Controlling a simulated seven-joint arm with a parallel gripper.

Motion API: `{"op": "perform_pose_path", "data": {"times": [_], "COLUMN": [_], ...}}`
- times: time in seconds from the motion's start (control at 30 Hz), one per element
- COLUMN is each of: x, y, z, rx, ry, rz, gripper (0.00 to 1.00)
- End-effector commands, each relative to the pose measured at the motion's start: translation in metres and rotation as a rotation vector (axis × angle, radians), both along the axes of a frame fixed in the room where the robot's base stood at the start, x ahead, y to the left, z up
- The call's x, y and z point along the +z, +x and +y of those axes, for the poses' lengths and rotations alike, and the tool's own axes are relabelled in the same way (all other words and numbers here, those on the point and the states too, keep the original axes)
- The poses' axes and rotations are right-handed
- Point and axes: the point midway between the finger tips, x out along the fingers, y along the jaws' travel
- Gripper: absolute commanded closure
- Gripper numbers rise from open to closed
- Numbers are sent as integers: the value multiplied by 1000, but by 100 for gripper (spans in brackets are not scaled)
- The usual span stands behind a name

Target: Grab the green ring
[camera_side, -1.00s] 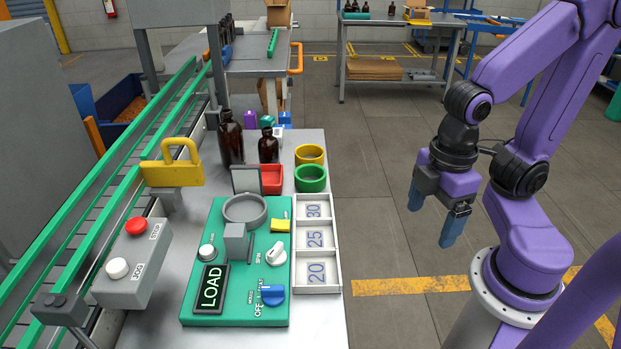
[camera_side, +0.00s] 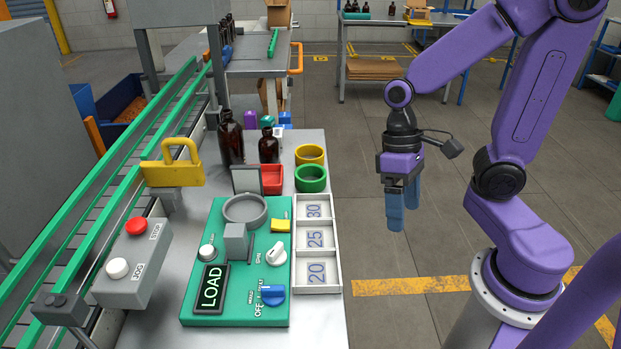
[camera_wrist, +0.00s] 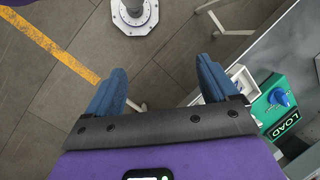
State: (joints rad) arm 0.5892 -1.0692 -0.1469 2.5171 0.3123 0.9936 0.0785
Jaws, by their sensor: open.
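The green ring (camera_side: 311,178) lies on the grey work table, near its right edge, just in front of the yellow ring (camera_side: 310,155). My gripper (camera_side: 403,222) hangs to the right of the table, over the floor, pointing down and apart from the ring. Its two blue fingers overlap in the side view. In the wrist view my gripper (camera_wrist: 160,88) shows its fingers spread apart with nothing between them. The green ring does not show in the wrist view.
A white tray (camera_side: 340,262) marked 30, 25 and 20 stands in front of the green ring. A red bin (camera_side: 270,178) and amber bottles (camera_side: 230,140) stand left of it. A green control panel (camera_side: 205,240) fills the table's front.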

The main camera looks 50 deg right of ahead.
Motion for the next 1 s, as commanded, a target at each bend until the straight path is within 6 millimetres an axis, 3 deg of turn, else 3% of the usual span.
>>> {"op": "perform_pose_path", "data": {"times": [1.0], "x": [-3], "y": [86], "z": [-5], "rx": [-1290], "ry": [286], "rz": [430], "gripper": [13]}}
